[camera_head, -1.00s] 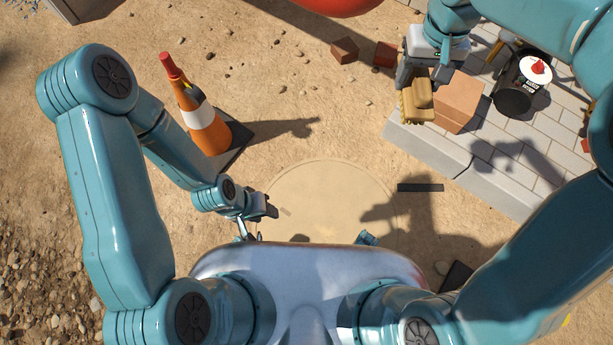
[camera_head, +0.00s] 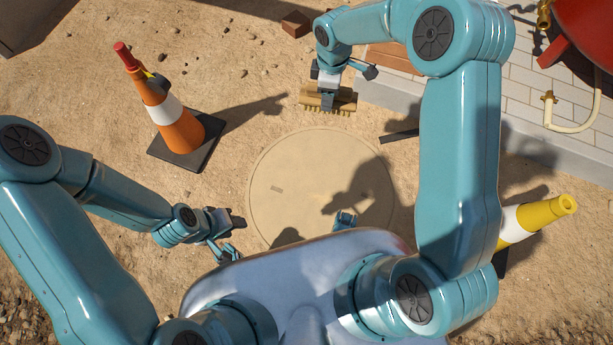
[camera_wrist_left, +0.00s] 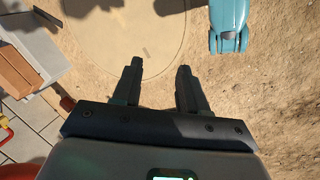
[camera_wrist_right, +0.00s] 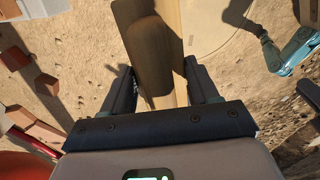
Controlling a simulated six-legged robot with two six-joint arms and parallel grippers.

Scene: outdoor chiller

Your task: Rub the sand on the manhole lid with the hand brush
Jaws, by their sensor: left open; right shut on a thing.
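The round manhole lid (camera_head: 290,205) lies flat in the sand, coated in sand of nearly the same colour, with a small slot showing on its left side. My right gripper (camera_head: 328,84) is shut on the wooden hand brush (camera_head: 340,100) and holds it near the lid's far edge, bristles on the side facing the lid. The brush also shows in the right wrist view (camera_wrist_right: 152,50), between the fingers. Whether it touches the ground is unclear. My left gripper (camera_head: 236,222) is open and empty, just left of the lid; its spread fingers show in the left wrist view (camera_wrist_left: 157,85).
An orange cone (camera_head: 180,130) on a black base stands left of the lid. Brick (camera_head: 296,24) lies beyond.

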